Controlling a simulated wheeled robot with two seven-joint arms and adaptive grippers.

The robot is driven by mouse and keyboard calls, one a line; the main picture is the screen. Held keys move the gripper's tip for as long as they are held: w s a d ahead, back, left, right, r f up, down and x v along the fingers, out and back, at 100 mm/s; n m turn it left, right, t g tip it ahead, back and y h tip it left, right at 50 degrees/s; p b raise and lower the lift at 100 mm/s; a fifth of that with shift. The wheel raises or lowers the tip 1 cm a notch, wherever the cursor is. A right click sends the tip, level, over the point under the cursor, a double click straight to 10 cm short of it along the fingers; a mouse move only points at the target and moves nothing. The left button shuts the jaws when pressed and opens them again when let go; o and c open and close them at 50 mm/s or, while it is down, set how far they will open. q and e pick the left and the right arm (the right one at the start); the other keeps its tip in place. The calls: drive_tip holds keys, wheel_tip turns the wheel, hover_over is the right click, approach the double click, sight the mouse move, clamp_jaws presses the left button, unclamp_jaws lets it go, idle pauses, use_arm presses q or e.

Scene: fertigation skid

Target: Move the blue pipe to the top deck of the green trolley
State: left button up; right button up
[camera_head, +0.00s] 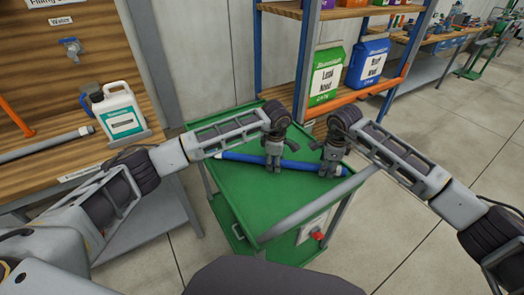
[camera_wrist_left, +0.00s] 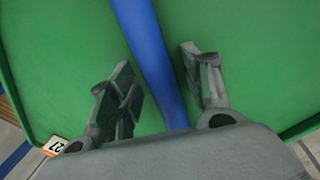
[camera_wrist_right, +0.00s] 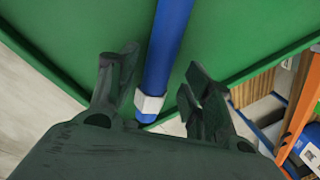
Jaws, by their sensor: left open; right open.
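The blue pipe (camera_head: 240,158) lies across the top deck of the green trolley (camera_head: 232,198) in the head view. My left gripper (camera_head: 273,168) is open above the pipe. In the left wrist view the pipe (camera_wrist_left: 152,62) runs between its spread fingers (camera_wrist_left: 165,88). My right gripper (camera_head: 332,172) is open near the pipe's right end. In the right wrist view the pipe (camera_wrist_right: 166,55), with a white band near its end, passes between the open fingers (camera_wrist_right: 155,85). I cannot tell whether any finger touches the pipe.
A wooden bench (camera_head: 75,150) with a white jug (camera_head: 118,112) and a grey pipe (camera_head: 45,145) stands at the left. Shelving with a green bag (camera_head: 326,75) and a blue bag (camera_head: 367,62) stands behind the trolley. Floor at the right (camera_head: 440,130) is clear.

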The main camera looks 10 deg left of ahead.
drive_tip(key=shift+s+f, duration=0.25)
drive_tip(key=shift+f, duration=0.25)
drive_tip(key=shift+s+f, duration=0.25)
drive_tip(key=shift+f, duration=0.25)
use_arm(q)
wheel_tip(320, 180, up, 8)
drive_tip(key=s, duration=0.1)
drive_tip(key=shift+s, duration=0.25)
drive_tip(key=shift+f, duration=0.1)
use_arm(e)
drive_tip(key=shift+r, duration=0.1)
use_arm(q)
drive_tip(key=shift+w+f, duration=0.1)
use_arm(e)
drive_tip(key=shift+r, duration=0.75)
wheel_tip(320, 180, up, 8)
drive_tip(key=shift+s, duration=0.25)
drive_tip(key=shift+r, duration=0.15)
use_arm(q)
wheel_tip(320, 180, up, 21)
drive_tip(key=p, duration=2.1)
drive_tip(key=shift+r, duration=0.2)
use_arm(e)
wheel_tip(320, 180, up, 21)
use_arm(q)
drive_tip(key=shift+r+p, duration=0.45)
drive_tip(key=shift+p, duration=0.15)
use_arm(e)
drive_tip(key=shift+r, duration=0.45)
